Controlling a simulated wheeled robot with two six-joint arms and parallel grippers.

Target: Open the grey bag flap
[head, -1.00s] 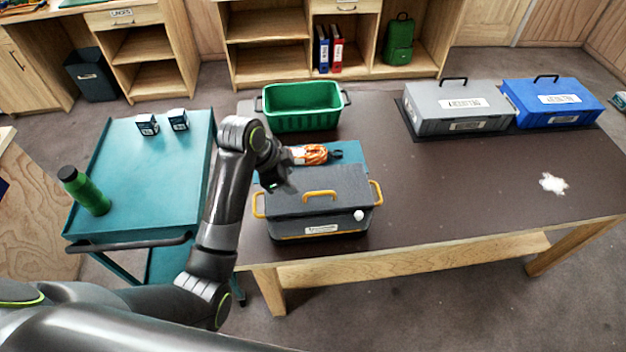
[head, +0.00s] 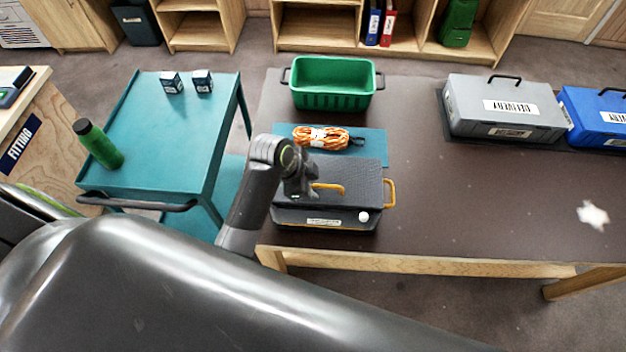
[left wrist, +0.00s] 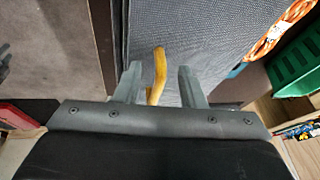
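The grey bag (head: 355,178) stands near the left front of the dark table. Its flat grey flap lies closed on top, with a yellow handle (head: 332,188) on it. A white round knob (head: 363,216) and a label are on its front. My left gripper (head: 300,188) is over the left part of the flap, beside the handle. In the left wrist view the left gripper (left wrist: 160,82) is open, with the yellow handle (left wrist: 158,68) between its fingers. I cannot tell whether either finger touches it. My right gripper is not in view.
An orange-white rope coil (head: 320,137) lies on a teal mat behind the bag, with a green bin (head: 330,98) beyond. A grey case (head: 475,118) and a blue case (head: 600,115) stand at right. A teal cart (head: 165,140) is at left. The table's middle is clear.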

